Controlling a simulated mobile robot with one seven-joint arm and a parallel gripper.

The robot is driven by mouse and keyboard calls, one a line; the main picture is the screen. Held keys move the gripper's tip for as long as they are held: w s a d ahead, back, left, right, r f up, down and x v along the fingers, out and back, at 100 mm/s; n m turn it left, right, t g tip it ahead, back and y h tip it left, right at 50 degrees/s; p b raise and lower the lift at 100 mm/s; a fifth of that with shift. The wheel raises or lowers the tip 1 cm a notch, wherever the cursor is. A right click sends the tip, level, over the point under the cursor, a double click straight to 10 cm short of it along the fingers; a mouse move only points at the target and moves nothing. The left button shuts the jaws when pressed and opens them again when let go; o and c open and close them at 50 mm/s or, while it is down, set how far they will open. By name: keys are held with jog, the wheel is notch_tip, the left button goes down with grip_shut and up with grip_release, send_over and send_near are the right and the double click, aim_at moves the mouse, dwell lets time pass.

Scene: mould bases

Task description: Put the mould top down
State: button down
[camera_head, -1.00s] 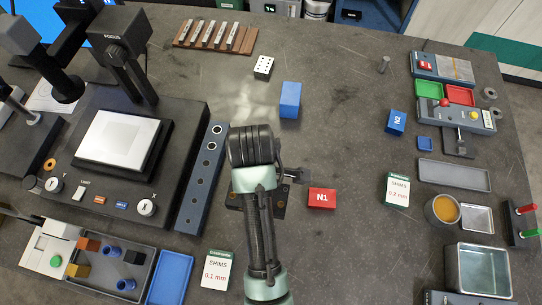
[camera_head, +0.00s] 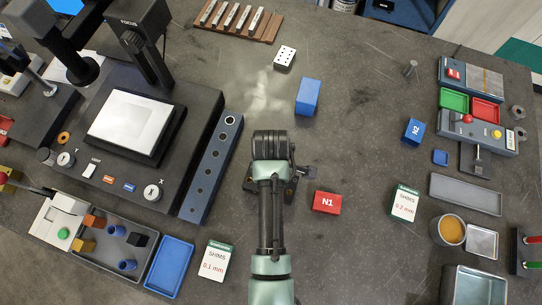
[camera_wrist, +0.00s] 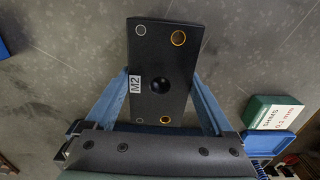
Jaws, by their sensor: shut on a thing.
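A black rectangular plate marked M2 (camera_wrist: 160,52), which I take as the mould top, lies between the two blue fingers of my gripper (camera_wrist: 160,78) in the wrist view. It has a dark round recess in the middle and a ringed hole near each corner, two of them with gold rims. The fingers press on its long sides. In the head view my arm hides most of the plate; a dark edge (camera_head: 289,193) shows right of the wrist. I cannot tell whether it touches the table.
The red N1 block (camera_head: 327,202) is close on the right. A dark blue bar with holes (camera_head: 209,170) stands to the left. A 0.1 mm shims card (camera_head: 215,261) and blue tray (camera_head: 170,265) lie at lower left.

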jog(key=shift+w+f, duration=0.1)
jog(key=shift+f, duration=0.65)
jog(key=shift+f, duration=0.1)
jog(key=shift+f, duration=0.1)
grip_release()
